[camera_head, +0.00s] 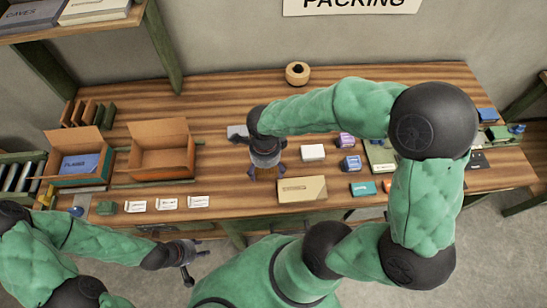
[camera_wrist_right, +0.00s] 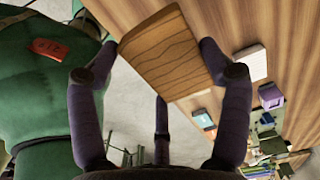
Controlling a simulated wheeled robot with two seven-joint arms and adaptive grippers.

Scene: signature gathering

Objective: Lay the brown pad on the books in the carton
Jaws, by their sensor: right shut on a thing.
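My right gripper (camera_wrist_right: 160,55) is shut on the brown pad (camera_wrist_right: 165,50), a flat wood-grained slab held between its dark fingers in the right wrist view. In the head view the right gripper (camera_head: 265,165) hangs over the middle of the table and mostly hides the pad. The left carton (camera_head: 80,178) is open, with a blue book (camera_head: 80,164) lying inside; anything under it is hidden. A second open carton (camera_head: 162,172) stands to its right and looks empty. My left gripper (camera_head: 187,262) is open and empty, low in front of the table's edge.
Three white cards (camera_head: 167,203) line the front edge below the cartons. A tan box (camera_head: 302,189), a white box (camera_head: 313,152) and several small boxes lie right of the right gripper. Table between the second carton and the gripper is mostly clear.

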